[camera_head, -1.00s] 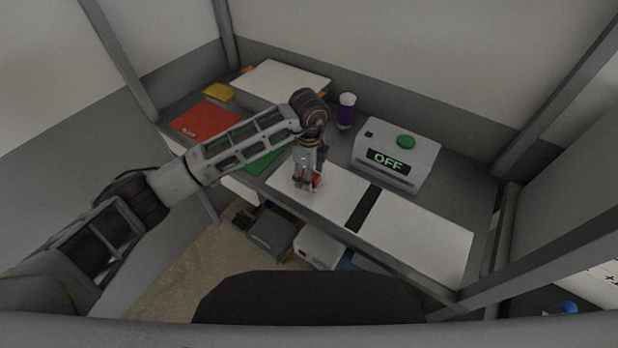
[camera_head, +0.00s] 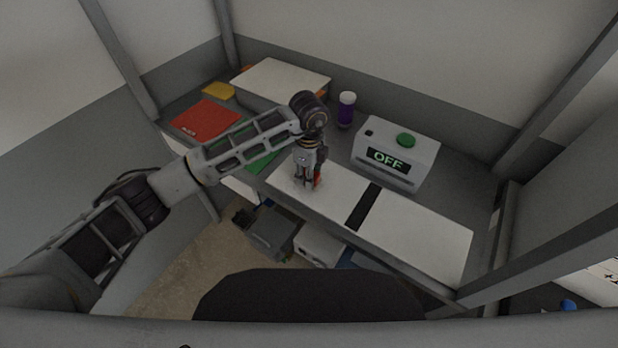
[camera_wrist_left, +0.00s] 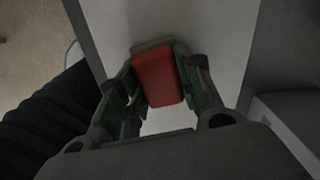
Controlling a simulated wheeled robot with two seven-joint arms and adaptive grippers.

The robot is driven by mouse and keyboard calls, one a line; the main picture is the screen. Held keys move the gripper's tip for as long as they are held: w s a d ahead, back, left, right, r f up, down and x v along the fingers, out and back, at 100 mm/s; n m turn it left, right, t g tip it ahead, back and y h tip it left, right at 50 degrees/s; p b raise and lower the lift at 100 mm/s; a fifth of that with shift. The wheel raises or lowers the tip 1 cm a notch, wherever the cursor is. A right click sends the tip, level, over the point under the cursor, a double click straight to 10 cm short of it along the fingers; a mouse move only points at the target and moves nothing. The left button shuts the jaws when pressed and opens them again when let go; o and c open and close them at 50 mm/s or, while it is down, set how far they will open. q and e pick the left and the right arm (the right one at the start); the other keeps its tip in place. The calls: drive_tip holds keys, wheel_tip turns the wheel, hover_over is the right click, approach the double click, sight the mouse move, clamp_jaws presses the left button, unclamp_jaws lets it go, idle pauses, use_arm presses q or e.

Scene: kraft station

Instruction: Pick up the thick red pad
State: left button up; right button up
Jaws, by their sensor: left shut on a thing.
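The thick red pad (camera_wrist_left: 158,78) is a small red block between the fingers of my left gripper (camera_wrist_left: 160,100) in the left wrist view. The fingers touch it from both sides. In the head view my left gripper (camera_head: 308,184) points down at the left white panel on the bench, and only a sliver of the red pad (camera_head: 317,176) shows beside the fingers. I cannot tell whether the pad touches the panel. My right gripper is not in view.
A grey box reading OFF with a green button (camera_head: 391,158) stands right of the gripper. A purple cup (camera_head: 346,110), a red sheet (camera_head: 205,119), a green sheet (camera_head: 262,161) and a large white box (camera_head: 282,80) are behind or left. The right white panel (camera_head: 415,232) is clear.

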use_arm(q)
drive_tip(key=shift+r, duration=0.2)
wheel_tip(320, 180, up, 10)
drive_tip(key=shift+f+b, duration=0.2)
drive_tip(key=shift+b, duration=0.55)
drive_tip(key=o, duration=0.4)
drive_tip(key=shift+c, duration=1.4)
drive_tip(key=shift+s, duration=0.1)
